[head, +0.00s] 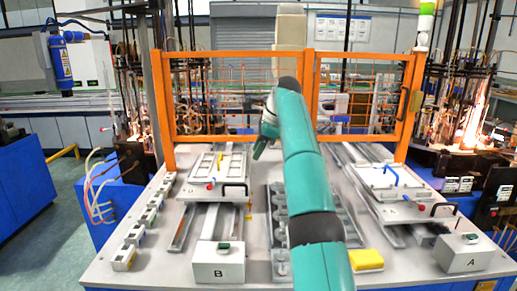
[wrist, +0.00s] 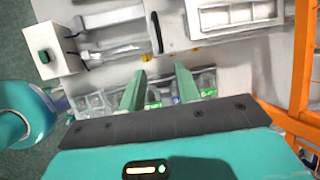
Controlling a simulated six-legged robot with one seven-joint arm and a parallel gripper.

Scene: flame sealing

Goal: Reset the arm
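My teal arm rises from the bottom of the head view and bends left near the orange frame. My gripper (head: 262,148) hangs at its end, above the grey-white table (head: 150,266), partly hidden by the arm. In the wrist view my gripper (wrist: 160,70) has two green fingers standing apart with nothing seen between them. Small clear and green items (wrist: 160,97) show beyond and between the fingers, below them on the table.
An orange frame (head: 235,53) stands across the table's back. A white tray fixture (head: 217,165) and box B (head: 218,262) are left of my arm. Another fixture (head: 395,183), box A (head: 463,252) and a yellow block (head: 366,260) are right. A grey rack (head: 280,225) lies beside the arm.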

